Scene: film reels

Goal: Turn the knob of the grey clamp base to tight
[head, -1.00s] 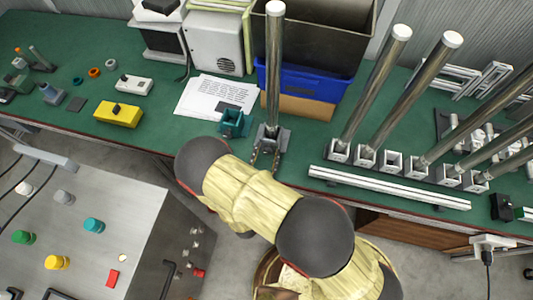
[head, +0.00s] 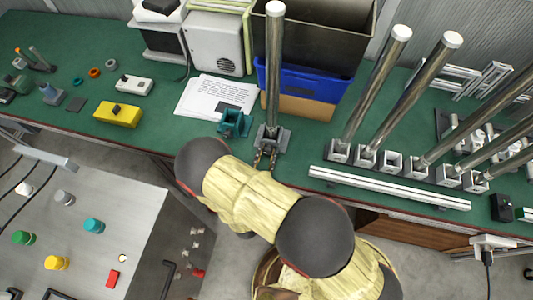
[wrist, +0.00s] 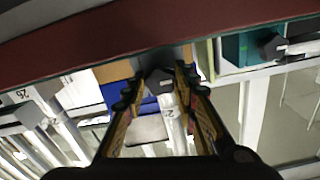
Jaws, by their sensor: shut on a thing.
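The grey clamp base (head: 283,137) stands near the front edge of the green bench in the head view, with an upright metal pole (head: 274,70) in it. Its dark knob (wrist: 157,80) shows in the wrist view between my fingertips, with a white mark on its face. My gripper (head: 265,160) is at the front of the base, and in the wrist view my gripper (wrist: 158,83) is shut on the knob, one finger on each side. A teal clamp base (head: 233,124) stands just left of the grey one; its knob (wrist: 271,46) also shows in the wrist view.
A white rail (head: 390,188) and a row of square sockets with tilted poles (head: 415,98) lie to the right. A blue bin (head: 305,84) and paper sheets (head: 205,98) are behind. A yellow box (head: 118,114) lies to the left.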

